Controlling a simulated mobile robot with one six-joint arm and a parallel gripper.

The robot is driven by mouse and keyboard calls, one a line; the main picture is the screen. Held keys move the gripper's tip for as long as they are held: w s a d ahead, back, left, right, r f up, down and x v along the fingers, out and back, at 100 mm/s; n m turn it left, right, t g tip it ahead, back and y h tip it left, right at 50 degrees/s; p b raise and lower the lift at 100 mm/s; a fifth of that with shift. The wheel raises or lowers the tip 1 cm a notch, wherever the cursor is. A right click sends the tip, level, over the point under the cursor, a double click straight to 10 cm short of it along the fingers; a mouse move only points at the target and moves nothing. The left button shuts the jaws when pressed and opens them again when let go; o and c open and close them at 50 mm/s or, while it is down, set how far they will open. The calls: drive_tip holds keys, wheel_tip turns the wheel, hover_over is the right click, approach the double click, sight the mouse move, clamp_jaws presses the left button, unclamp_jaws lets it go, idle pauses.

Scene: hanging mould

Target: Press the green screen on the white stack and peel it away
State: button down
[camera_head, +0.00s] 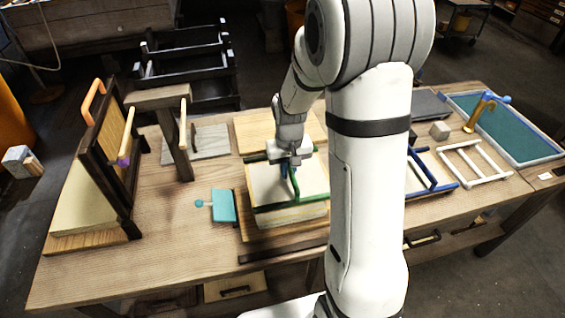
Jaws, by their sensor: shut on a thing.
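The green screen (285,205) lies on the white stack (262,221) near the middle of the bench. Its green frame shows along the near and far edges, and my arm hides its right part. My gripper (291,168) is over the screen, shut on its upright green handle (295,186). The screen looks flat against the stack; I cannot tell whether a small gap lies between them.
A dark wooden frame (107,150) with an orange handle stands at the left. A teal block (223,205) lies left of the stack. A blue frame (433,179) and a white frame (473,163) lie to the right, before a green-bottomed tray (520,135). Bare bench shows front left.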

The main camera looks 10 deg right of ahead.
sight(287, 185)
drive_tip(key=shift+a+f+b, duration=0.15)
drive_tip(key=shift+f+b, duration=2.25)
drive_tip(key=shift+f, duration=1.2)
drive_tip(key=shift+s, duration=0.1)
drive_tip(key=c, duration=2.1)
unclamp_jaws()
drive_tip(key=shift+f+b, duration=0.75)
drive_tip(key=shift+f, duration=0.15)
clamp_jaws()
drive_tip(key=shift+r, duration=0.15)
drive_tip(key=shift+r+p, duration=0.9)
drive_tip(key=shift+r, duration=0.3)
drive_tip(key=shift+r, duration=0.1)
drive_tip(key=shift+r+p, duration=2.4)
drive_tip(key=shift+r, duration=1.05)
